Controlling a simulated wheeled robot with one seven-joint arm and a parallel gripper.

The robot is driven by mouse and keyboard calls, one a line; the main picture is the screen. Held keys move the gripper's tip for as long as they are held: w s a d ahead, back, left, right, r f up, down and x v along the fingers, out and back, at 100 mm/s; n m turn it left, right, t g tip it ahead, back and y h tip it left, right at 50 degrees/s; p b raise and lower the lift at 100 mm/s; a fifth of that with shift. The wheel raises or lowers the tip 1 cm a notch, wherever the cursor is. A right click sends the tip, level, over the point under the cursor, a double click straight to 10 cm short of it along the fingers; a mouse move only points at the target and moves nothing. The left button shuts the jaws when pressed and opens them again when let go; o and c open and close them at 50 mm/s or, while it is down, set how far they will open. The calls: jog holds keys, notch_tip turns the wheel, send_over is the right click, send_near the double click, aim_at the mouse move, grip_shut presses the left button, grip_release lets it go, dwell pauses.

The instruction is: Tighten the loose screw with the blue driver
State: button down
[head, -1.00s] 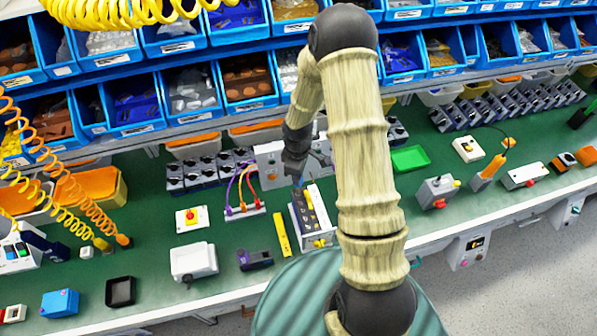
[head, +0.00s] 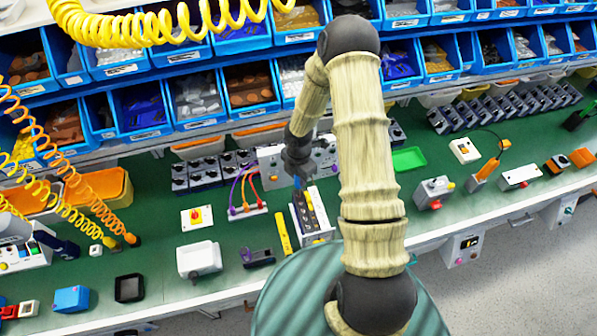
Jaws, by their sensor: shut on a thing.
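My gripper (head: 297,168) is small and dark in the head view, hanging over the bench at the end of my bent arm. It is shut on the blue driver (head: 298,183), of which only a short blue piece shows below the jaws. The driver points down at the far end of a pale block (head: 322,236) with a dark top and yellow marks. I cannot tell whether the driver tip touches the block. The loose screw cannot be made out at this size.
A yellow bar (head: 284,236) and a dark purple device (head: 257,258) lie left of the block. A grey panel (head: 270,158) stands behind my gripper. A terminal strip with coloured wires (head: 248,210) is to the left. Blue bins line the back. A green tray (head: 409,160) lies right of my arm.

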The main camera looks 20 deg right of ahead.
jog(key=n+p, duration=0.1)
jog(key=n, duration=0.1)
jog(key=shift+r+n, duration=0.15)
jog(key=shift+n, duration=0.15)
jog(key=shift+f, duration=0.2)
jog(key=shift+s, duration=0.2)
jog(key=shift+w, duration=0.25)
jog(key=shift+f, duration=0.4)
